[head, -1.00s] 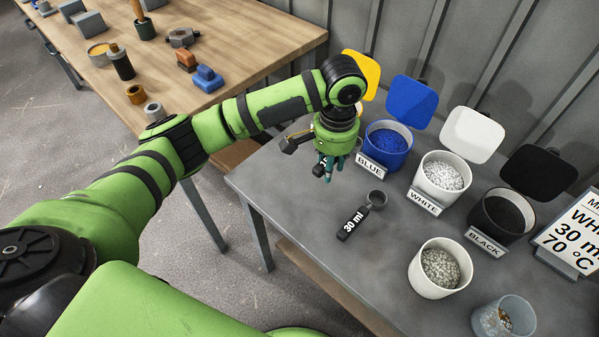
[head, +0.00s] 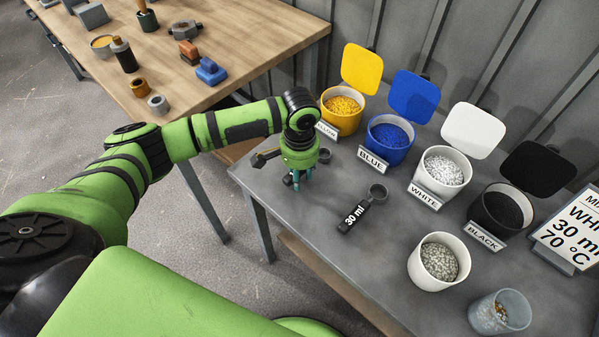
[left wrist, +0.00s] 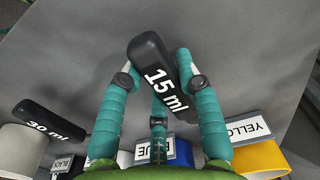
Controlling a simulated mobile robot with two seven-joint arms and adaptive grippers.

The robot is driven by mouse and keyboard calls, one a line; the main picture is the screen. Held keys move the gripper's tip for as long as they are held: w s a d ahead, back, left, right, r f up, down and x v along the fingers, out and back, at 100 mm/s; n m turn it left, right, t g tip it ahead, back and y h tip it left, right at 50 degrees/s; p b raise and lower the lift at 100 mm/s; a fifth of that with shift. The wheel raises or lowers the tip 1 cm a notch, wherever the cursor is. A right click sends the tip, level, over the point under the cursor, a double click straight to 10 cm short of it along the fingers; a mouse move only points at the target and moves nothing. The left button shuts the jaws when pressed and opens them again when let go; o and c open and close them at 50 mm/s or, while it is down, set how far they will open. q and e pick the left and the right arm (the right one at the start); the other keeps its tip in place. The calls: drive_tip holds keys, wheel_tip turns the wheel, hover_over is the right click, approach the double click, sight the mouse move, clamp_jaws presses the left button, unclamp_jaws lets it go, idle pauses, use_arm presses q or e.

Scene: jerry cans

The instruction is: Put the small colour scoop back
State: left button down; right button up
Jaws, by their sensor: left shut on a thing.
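The small scoop is black with a handle marked "15 ml" (left wrist: 158,75) in the left wrist view. My left gripper (head: 299,180) is shut on this handle, with teal fingers (left wrist: 160,100) around it. In the head view the gripper is low over the left end of the grey table, and fingers mostly hide the scoop; a small dark cup (head: 325,156) shows just behind them. I cannot tell whether the scoop touches the table. The black "30 ml" scoop (head: 362,208) lies on the table to the right of the gripper. My right gripper is not in view.
Yellow (head: 342,118), blue (head: 389,148), white (head: 445,176) and black (head: 500,212) open tubs line the table's back, with labels in front. A white tub of grey pellets (head: 416,268) and a clear cup (head: 500,312) stand at the front right. A sign (head: 568,235) stands at right.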

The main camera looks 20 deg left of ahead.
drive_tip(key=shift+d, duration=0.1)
use_arm(q)
drive_tip(key=c, duration=0.9)
unclamp_jaws()
drive_tip(key=shift+f, duration=0.15)
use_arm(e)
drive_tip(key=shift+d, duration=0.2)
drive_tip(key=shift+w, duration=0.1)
use_arm(q)
wheel_tip(320, 180, up, 12)
drive_tip(key=shift+r, duration=0.2)
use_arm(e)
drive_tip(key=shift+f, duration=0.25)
